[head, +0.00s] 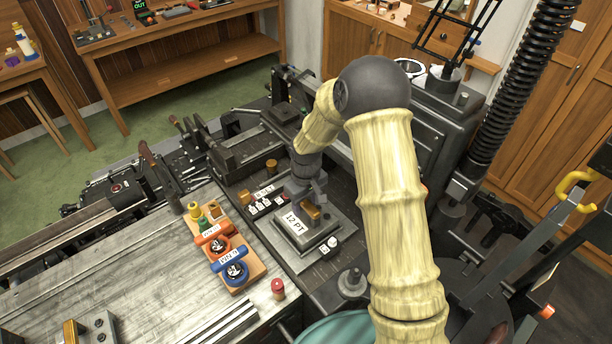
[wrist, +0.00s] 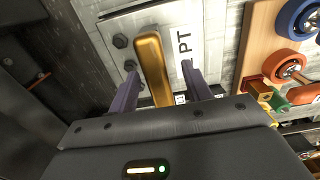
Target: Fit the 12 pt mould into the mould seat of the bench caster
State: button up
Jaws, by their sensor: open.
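The 12 pt mould (head: 303,229) is a grey metal block with a white "12 PT" label and a brass handle (head: 312,212). It sits on a flat plate (head: 330,247) on the dark bed of the bench caster (head: 345,185). My gripper (head: 308,197) is over the mould, pointing down. In the wrist view the brass handle (wrist: 152,66) lies between the two open fingers of my gripper (wrist: 160,90), with a gap on each side. The mould's plate with bolts (wrist: 121,42) shows around it. I cannot tell which part is the mould seat.
A wooden rack (head: 240,269) with orange and blue round-ended tools stands left of the mould. Small lettered blocks (head: 262,201) lie behind the mould. A dark knob (head: 352,283) stands in front. The left metal bench top (head: 130,270) is mostly clear.

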notch_tip(320, 180, up, 16)
jog(key=b, duration=0.3)
jog(key=shift+f, duration=0.2)
jog(key=shift+d, duration=0.1)
dwell(0.5)
jog(key=s+d+f+m+t, duration=0.1)
jog(key=s+d+f+m, duration=0.1)
jog(key=s+d, duration=0.3)
jog(key=s+d+f+m+t, duration=0.1)
jog(key=s+d+m, duration=0.3)
jog(key=s, duration=0.9)
jog(key=shift+d+f+m+t, duration=0.3)
jog(key=shift+d+f+m, duration=0.1)
jog(key=shift+d, duration=0.35)
